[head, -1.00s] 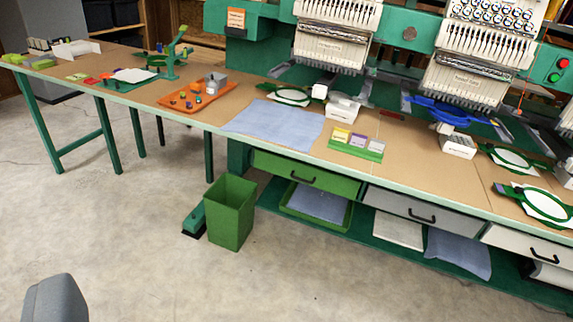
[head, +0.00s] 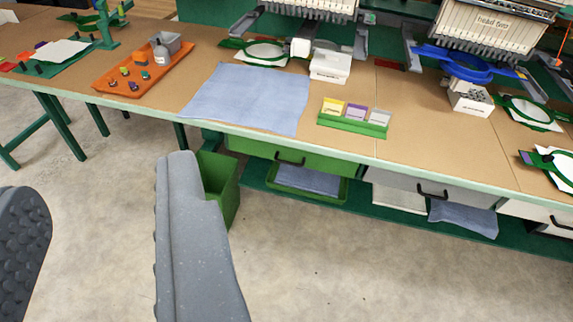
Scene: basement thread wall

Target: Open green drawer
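The green drawer (head: 330,165) is under the table's front edge, with a dark bar handle (head: 290,158) on its front. The drawer front looks flush with the table, so it appears shut. My gripper (head: 105,195) is at the lower left, its two grey fingers wide apart with nothing between them. The right finger stands in front of the green bin and to the left of the drawer handle. My gripper is apart from the handle and nearer to the camera.
A green bin (head: 226,190) stands on the floor, partly hidden by my right finger. A grey drawer (head: 400,183) is right of the green one. Below is a green tray (head: 347,193) with blue cloth on a low shelf. The floor (head: 370,275) in front is clear.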

